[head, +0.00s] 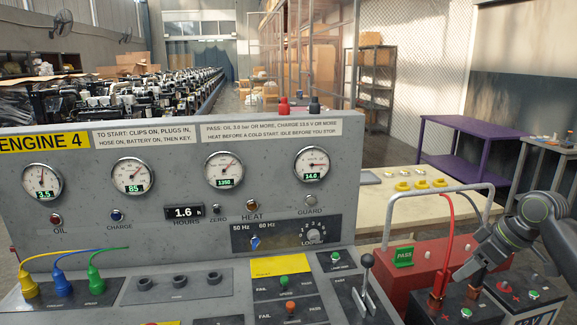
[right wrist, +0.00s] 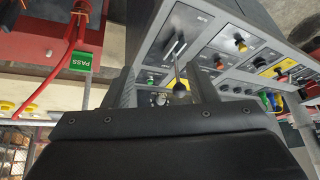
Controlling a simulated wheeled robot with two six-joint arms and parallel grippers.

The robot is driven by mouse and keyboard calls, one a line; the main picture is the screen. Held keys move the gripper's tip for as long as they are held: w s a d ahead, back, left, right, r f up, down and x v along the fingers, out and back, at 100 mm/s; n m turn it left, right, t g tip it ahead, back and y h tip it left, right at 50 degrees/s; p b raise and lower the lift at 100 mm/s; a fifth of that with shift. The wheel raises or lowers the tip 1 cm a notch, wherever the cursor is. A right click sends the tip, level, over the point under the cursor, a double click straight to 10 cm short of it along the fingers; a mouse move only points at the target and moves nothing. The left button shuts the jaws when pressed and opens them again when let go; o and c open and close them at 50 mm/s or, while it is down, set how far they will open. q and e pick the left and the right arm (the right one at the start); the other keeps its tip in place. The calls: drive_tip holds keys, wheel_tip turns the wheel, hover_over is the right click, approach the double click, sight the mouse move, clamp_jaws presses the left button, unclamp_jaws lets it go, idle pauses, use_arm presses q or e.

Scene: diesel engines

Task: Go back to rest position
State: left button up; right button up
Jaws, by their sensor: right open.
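My right arm comes in from the right in the head view, and its gripper (head: 466,268) is over the red battery stand, to the right of the black-knobbed lever. In the right wrist view the same gripper (right wrist: 167,88) has its two dark fingers apart. The lever (right wrist: 181,80) shows between them in the picture, but the head view shows the lever (head: 366,270) standing clear of the gripper. I see nothing held. My left gripper is in neither view.
The grey engine panel (head: 130,225) with gauges fills the left and middle. A red stand (head: 408,277) with a metal hoop, a green PASS tag (head: 404,256) and batteries (head: 520,295) is at right. Behind are a cream table (head: 400,205) and a purple table (head: 470,140).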

drive_tip(key=s+d+f+m+h, duration=0.1)
drive_tip(key=d+f+m, duration=0.15)
drive_tip(key=f, duration=1.35)
drive_tip(key=d+f+m+h, duration=0.1)
drive_tip(key=f+m, duration=0.3)
drive_tip(key=f, duration=1.1)
drive_tip(key=s+f+m+h, duration=0.1)
drive_tip(key=s+f, duration=0.2)
drive_tip(key=f, duration=0.3)
drive_tip(key=s+f+h, duration=0.1)
drive_tip(key=s+f, duration=0.3)
drive_tip(key=f, duration=0.1)
drive_tip(key=s+a+f+g, duration=0.1)
drive_tip(key=s+a+f, duration=0.1)
drive_tip(key=s+f, duration=0.75)
drive_tip(key=s+a+f, duration=0.5)
drive_tip(key=s, duration=0.5)
drive_tip(key=s+a+f+g, duration=0.1)
drive_tip(key=s+a+f, duration=0.4)
drive_tip(key=s, duration=0.4)
drive_tip(key=s+a+f+g, duration=0.1)
drive_tip(key=s+a+f, duration=0.4)
drive_tip(key=s, duration=0.5)
drive_tip(key=shift+s+a+h+b, duration=0.3)
drive_tip(key=shift+s+a+b, duration=0.05)
drive_tip(key=shift+a+b, duration=0.05)
